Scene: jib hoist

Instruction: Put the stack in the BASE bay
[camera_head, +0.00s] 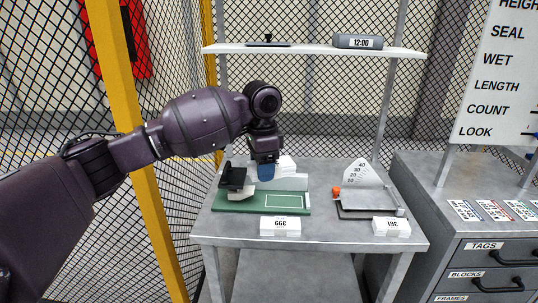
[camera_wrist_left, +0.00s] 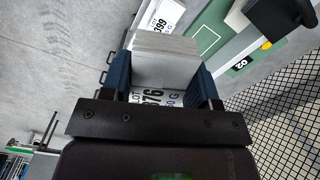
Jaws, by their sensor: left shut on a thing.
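My left gripper (camera_head: 265,172) points down over the green board on the middle table, its blue fingers in front of a white block-like thing. In the left wrist view its two blue fingers (camera_wrist_left: 165,80) are shut on the sides of a pale grey stack (camera_wrist_left: 165,58) with fine layer lines. Printed text with "76" shows below the stack, between the fingers. In the head view the stack is mostly hidden by the gripper, and whether it touches the board is unclear. No bay marked BASE can be read. My right gripper is not in view.
The green board (camera_head: 232,204) carries a black-headed device (camera_head: 235,178) and a white-outlined rectangle. White label blocks (camera_head: 280,226) stand at the table's front edge. A grey tray with a dial (camera_head: 365,175) is at right. A shelf (camera_head: 315,49) hangs above; a drawer cabinet (camera_head: 490,250) stands right.

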